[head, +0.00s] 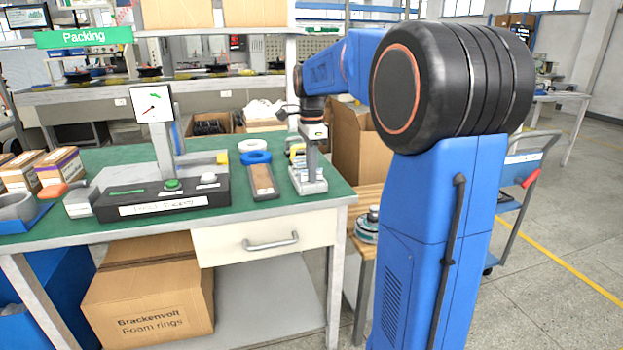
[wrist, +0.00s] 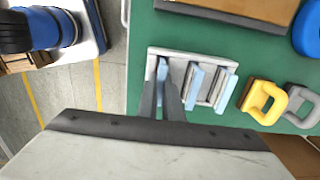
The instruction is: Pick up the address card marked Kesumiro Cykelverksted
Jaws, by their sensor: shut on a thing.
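A light grey holder (wrist: 205,54) stands near the edge of the green bench top, with pale blue cards upright in its slots. My gripper (wrist: 165,92) reaches down over the left end of the holder and is shut on the leftmost card (wrist: 163,70). That card appears to be still in its slot. Two other cards (wrist: 194,84) stand to its right, apart from my fingers. No writing on the cards can be read, so I cannot tell which is Kesumiro Cykelverksted. In the head view, my gripper (head: 312,160) is low over the holder (head: 309,186).
A yellow handled tool (wrist: 262,101) and a grey one (wrist: 300,102) lie beside the holder. A brown-topped tray (head: 263,181) and blue and white tape rolls (head: 255,157) are left of it in the head view. A scale-like device (head: 160,195) stands further left.

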